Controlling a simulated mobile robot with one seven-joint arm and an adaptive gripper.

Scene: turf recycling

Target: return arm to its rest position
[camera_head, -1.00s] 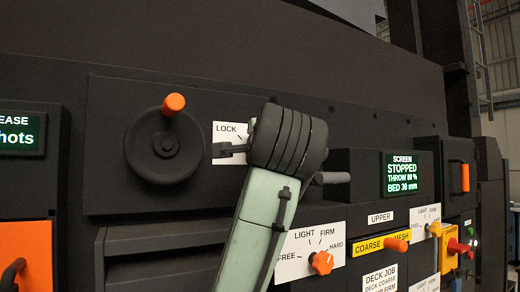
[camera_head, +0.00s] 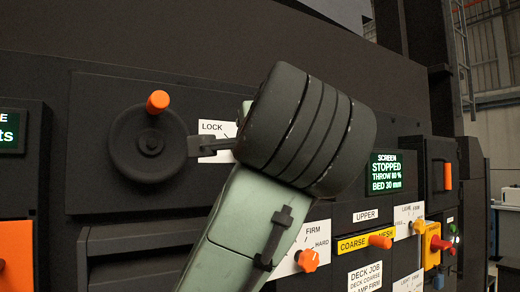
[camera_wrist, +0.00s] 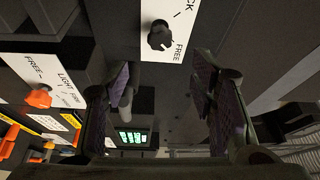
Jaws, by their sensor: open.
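My gripper (camera_wrist: 163,80) is open and empty in the wrist view, its two padded fingers apart. Between and beyond them is a black lock knob (camera_wrist: 160,37) on a white label (camera_wrist: 180,18) reading "FREE". The knob is clear of both fingers. In the head view my arm, a pale green link with a dark ribbed joint, fills the middle. It hides most of the gripper and part of the "LOCK" label (camera_head: 212,128). A dark piece sticks out left beside that label; I cannot tell whether it is a finger or a lever.
A black handwheel with an orange knob (camera_head: 158,101) is left of my arm. A screen (camera_head: 386,172) reads "STOPPED". An orange dial (camera_head: 308,261), an orange mesh lever (camera_head: 380,242) and a red knob (camera_head: 441,244) are on the right. The dark panel is close behind my arm.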

